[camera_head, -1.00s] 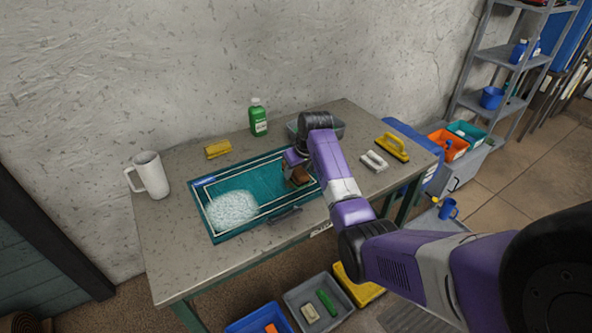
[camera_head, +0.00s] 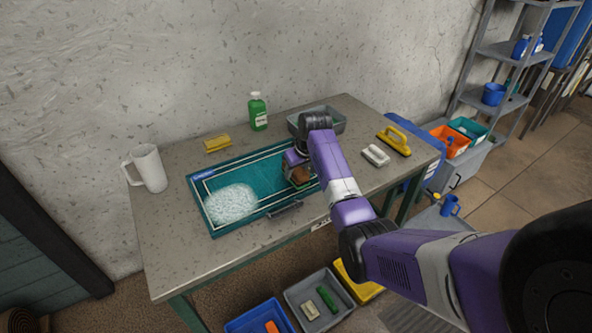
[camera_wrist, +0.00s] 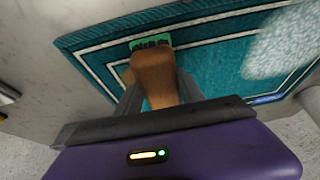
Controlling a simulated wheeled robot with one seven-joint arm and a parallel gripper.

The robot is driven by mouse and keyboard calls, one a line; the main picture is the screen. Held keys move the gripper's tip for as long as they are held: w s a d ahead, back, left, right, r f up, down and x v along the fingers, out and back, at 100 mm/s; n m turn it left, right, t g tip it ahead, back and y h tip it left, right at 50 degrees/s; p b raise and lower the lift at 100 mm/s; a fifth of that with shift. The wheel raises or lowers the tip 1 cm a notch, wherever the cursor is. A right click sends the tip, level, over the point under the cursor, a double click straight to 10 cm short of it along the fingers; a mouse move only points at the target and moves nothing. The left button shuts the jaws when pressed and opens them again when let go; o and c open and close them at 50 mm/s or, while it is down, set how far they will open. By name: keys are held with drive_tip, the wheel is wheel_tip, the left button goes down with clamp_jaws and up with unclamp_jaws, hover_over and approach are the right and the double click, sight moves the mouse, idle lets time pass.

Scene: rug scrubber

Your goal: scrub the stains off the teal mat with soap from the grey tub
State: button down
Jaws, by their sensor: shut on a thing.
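The teal mat (camera_head: 257,178) with white border lines lies on the grey table. A patch of white suds (camera_head: 231,203) covers its left part; in the wrist view the suds (camera_wrist: 285,40) are at the upper right. My gripper (camera_head: 297,170) is over the mat's right end, shut on a brush with a brown wooden handle (camera_wrist: 154,76). The brush's green part (camera_wrist: 150,41) shows against the mat; I cannot tell whether it touches. The grey tub (camera_head: 331,114) stands behind my wrist, partly hidden by it. Stains are not clear to see.
A green bottle (camera_head: 258,113) and a yellow sponge (camera_head: 216,143) stand behind the mat. A white pitcher (camera_head: 149,169) is at the left. A white-grey brush (camera_head: 376,155) and a yellow-handled tool (camera_head: 394,141) lie at the right. Bins (camera_head: 318,300) stand on the floor in front.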

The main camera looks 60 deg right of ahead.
drive_tip(key=shift+f, duration=0.35)
